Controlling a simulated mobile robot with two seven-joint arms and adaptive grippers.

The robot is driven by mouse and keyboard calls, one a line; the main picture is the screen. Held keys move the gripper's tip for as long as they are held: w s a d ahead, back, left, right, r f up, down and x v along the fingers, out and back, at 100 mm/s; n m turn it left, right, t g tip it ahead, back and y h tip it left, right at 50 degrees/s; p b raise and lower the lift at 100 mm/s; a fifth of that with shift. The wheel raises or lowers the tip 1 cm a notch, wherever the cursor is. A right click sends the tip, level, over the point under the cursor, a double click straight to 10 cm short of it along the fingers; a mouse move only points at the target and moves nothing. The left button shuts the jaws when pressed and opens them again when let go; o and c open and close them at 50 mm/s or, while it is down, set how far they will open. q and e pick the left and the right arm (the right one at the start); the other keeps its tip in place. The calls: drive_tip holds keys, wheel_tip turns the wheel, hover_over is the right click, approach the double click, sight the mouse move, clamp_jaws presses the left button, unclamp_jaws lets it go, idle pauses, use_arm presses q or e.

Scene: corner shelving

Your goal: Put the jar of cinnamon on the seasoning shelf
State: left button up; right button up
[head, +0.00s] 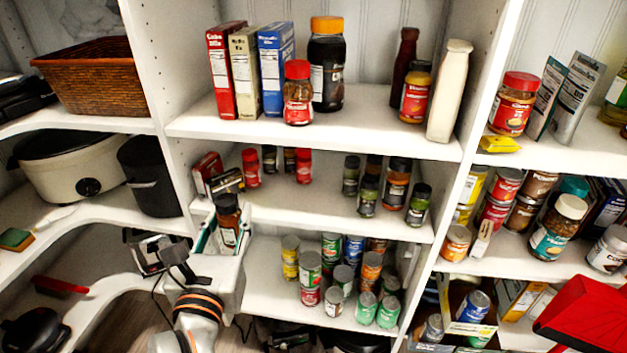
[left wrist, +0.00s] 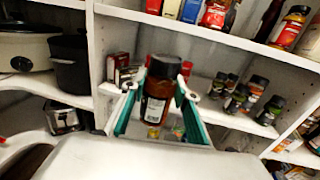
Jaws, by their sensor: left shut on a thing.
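The jar of cinnamon (head: 228,222), a brown jar with a dark lid, is upright in my left gripper (head: 222,238). The jar also shows in the left wrist view (left wrist: 158,95), between the teal-lined fingers of the left gripper (left wrist: 160,112). The gripper is shut on it, at the front left of the middle shelf with small spice jars, the seasoning shelf (head: 300,207). I cannot tell whether the jar touches the shelf.
Small red-lidded jars (head: 251,168) stand at the back left of the shelf, near small boxes (head: 208,171). Several dark-lidded spice jars (head: 397,182) stand on its right. The shelf's middle front is clear. Cans (head: 311,268) fill the shelf below. A white upright (head: 160,95) stands at left.

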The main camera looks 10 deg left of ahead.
use_arm(q)
drive_tip(key=w+b, duration=0.4)
drive_tip(key=w, duration=1.6)
drive_tip(key=f, duration=0.4)
drive_tip(key=f+b, duration=0.1)
drive_tip(key=f, duration=0.1)
drive_tip(key=shift+s+d, duration=0.3)
drive_tip(key=shift+d, duration=0.1)
drive_tip(key=shift+w+f, duration=0.1)
drive_tip(key=shift+f, duration=0.25)
drive_tip(key=shift+w, duration=0.1)
drive_tip(key=shift+f, duration=0.2)
drive_tip(key=o, duration=1.1)
drive_tip(key=shift+o, duration=0.2)
use_arm(e)
drive_tip(key=f, duration=0.5)
drive_tip(key=shift+s+d+f, duration=0.1)
drive_tip(key=shift+d+f, duration=0.1)
drive_tip(key=shift+d, duration=0.15)
